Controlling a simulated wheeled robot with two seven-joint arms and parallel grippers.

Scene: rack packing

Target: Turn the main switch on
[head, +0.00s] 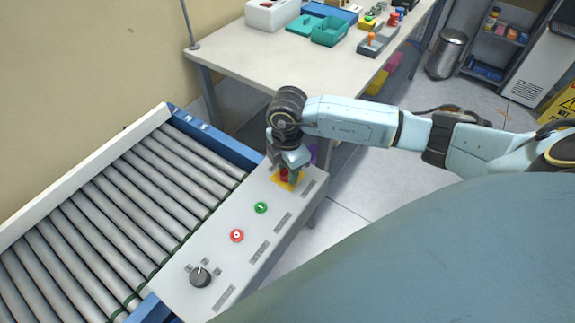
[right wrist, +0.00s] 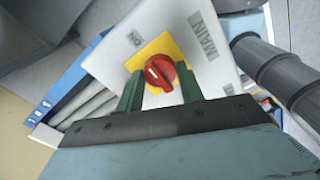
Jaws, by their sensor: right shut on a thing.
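The main switch is a red rotary knob (right wrist: 160,72) on a yellow square plate (right wrist: 146,56), beside a "MAIN" label in the right wrist view. It sits at the far end of the grey control panel (head: 215,264) in the head view, partly hidden by my gripper. A pale mark shows on the knob's left part; a short label (right wrist: 133,38), apparently "ON", is at the plate's upper left corner. My right gripper (head: 287,172) reaches down over the knob, its green fingers on either side, shut on it. My left gripper is not in view.
The panel also bears a green button (head: 261,208), a red button (head: 237,236) and a black selector knob (head: 200,277). A roller conveyor (head: 140,200) runs along its left. A table (head: 260,55) with bins stands behind. Open floor lies to the right.

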